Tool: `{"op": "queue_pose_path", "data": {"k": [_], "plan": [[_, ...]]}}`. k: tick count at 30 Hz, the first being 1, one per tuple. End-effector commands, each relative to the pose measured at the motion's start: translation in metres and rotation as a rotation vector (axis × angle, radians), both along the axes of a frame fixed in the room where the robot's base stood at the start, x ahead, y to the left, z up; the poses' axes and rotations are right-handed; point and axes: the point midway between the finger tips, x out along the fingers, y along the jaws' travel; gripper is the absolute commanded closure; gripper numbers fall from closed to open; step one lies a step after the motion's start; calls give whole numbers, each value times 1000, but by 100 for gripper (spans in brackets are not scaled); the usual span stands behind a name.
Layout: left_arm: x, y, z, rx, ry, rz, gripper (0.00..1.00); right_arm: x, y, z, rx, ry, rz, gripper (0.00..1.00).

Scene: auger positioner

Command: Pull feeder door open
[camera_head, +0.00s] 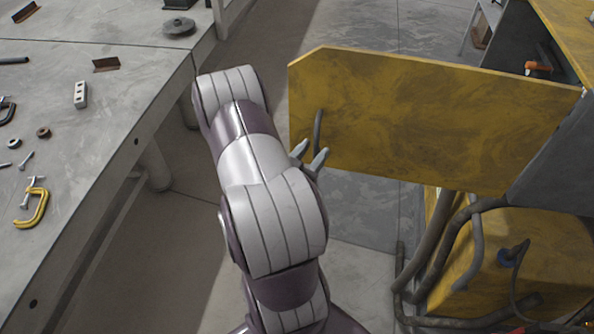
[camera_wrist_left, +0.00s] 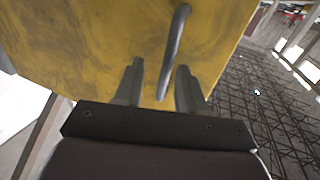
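The feeder door (camera_head: 430,115) is a worn yellow panel. It stands swung out to the left from the machine, joined at its right edge. A grey bar handle (camera_head: 318,130) is on its left end. My left gripper (camera_head: 309,157) is at the handle's lower end, its two fingers apart. In the left wrist view the door (camera_wrist_left: 90,45) fills the upper part, and the handle (camera_wrist_left: 174,50) runs down toward the gap between the fingers of the left gripper (camera_wrist_left: 158,85). Gaps show on both sides of the handle. My right gripper is not in view.
A grey workbench (camera_head: 110,170) with clamps, nuts and small metal parts stands on the left. Thick hoses (camera_head: 435,255) and a yellow machine base (camera_head: 545,265) are below the door at right. Bare floor (camera_head: 165,245) lies between bench and machine.

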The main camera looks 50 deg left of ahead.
Motion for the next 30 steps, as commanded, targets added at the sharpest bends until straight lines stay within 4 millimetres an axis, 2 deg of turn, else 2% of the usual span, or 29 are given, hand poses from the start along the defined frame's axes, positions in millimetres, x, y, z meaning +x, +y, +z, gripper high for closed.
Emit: {"op": "queue_pose_path", "data": {"k": [6, 13, 19, 30], "plan": [[-46, -15, -3, -2, -1, 11, 60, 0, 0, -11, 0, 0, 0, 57], [-80, -30, -1, -1, -2, 6, 60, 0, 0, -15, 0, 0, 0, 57], [-93, -36, -1, -1, -2, 0, 60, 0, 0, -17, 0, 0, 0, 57], [-94, -38, -1, -1, -2, -3, 60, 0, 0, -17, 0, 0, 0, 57]]}}
